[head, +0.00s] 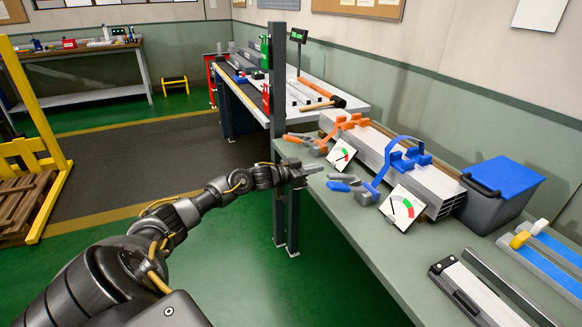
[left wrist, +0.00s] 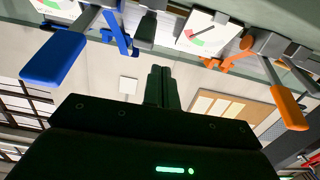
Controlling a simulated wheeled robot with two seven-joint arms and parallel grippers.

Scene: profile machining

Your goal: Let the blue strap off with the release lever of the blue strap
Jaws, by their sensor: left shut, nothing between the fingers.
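The blue strap (head: 384,165) arches over a bundle of grey profiles (head: 437,188) on the bench. Its release lever (head: 338,186), with a blue grip, sticks out toward the bench's front edge beside a dial gauge (head: 403,208). In the left wrist view the lever's blue grip (left wrist: 55,58) is at the upper left. My left gripper (head: 312,170) is shut and empty, near the bench's front edge, a little left of the blue lever and apart from it. Its closed fingers also show in the left wrist view (left wrist: 158,86). My right gripper is not in view.
An orange strap (head: 350,122) with its own lever (left wrist: 288,108) and gauge (head: 341,154) is farther along the bundle. A dark post (head: 279,80) stands just behind my left gripper. A grey bin with a blue lid (head: 503,176) stands right of the bundle.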

